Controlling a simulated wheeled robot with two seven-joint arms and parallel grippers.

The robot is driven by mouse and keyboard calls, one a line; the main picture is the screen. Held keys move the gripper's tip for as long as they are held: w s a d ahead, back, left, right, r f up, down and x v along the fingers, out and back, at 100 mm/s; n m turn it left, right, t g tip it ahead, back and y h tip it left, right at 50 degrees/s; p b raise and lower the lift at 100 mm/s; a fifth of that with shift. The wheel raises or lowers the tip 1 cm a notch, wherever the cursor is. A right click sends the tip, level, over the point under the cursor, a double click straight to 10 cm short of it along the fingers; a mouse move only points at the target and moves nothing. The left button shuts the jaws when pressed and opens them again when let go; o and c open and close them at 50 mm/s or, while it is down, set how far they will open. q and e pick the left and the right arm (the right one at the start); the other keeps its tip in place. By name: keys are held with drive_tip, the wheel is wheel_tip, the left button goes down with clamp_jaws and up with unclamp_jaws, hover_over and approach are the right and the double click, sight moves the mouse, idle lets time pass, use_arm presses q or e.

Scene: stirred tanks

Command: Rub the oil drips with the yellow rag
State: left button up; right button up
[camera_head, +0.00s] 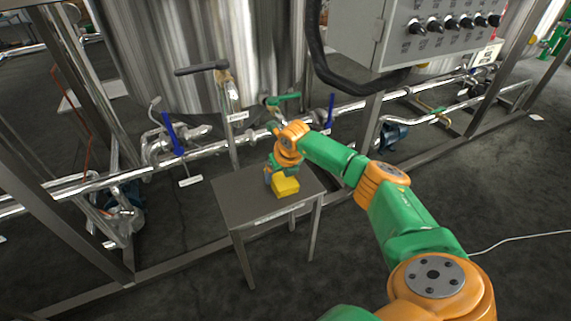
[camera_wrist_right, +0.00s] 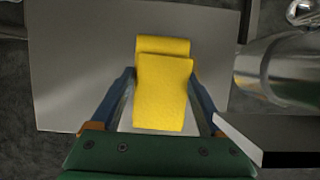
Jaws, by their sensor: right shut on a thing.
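The yellow rag (camera_head: 286,187) is a folded yellow block at the small grey metal table (camera_head: 240,200) in the head view. In the right wrist view the rag (camera_wrist_right: 162,90) lies between the two blue fingers. My right gripper (camera_head: 275,180) is shut on the rag, low over the tabletop; I cannot tell whether the rag touches it. The right gripper also shows in its wrist view (camera_wrist_right: 163,98). No oil drips can be made out; the rag and gripper cover part of the tabletop. My left gripper is not in view.
Silvery pipes (camera_head: 350,107) with blue-handled valves (camera_head: 172,133) run behind the table. A big steel tank (camera_head: 190,50) stands behind them. A grey control box (camera_head: 420,30) with black knobs hangs at the upper right. A steel frame post (camera_head: 60,215) stands at left.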

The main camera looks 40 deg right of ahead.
sight(262, 183)
drive_tip(key=shift+w+a, duration=0.3)
drive_tip(key=shift+a, duration=0.3)
drive_tip(key=shift+w+a+p, duration=0.2)
drive_tip(key=shift+w+a, duration=0.1)
drive_tip(key=shift+a, duration=0.6)
drive_tip(key=shift+w+a+p, duration=0.2)
drive_tip(key=shift+w+a, duration=0.1)
drive_tip(key=shift+a, duration=0.6)
wheel_tip(262, 183, up, 9)
drive_tip(key=p, duration=0.8)
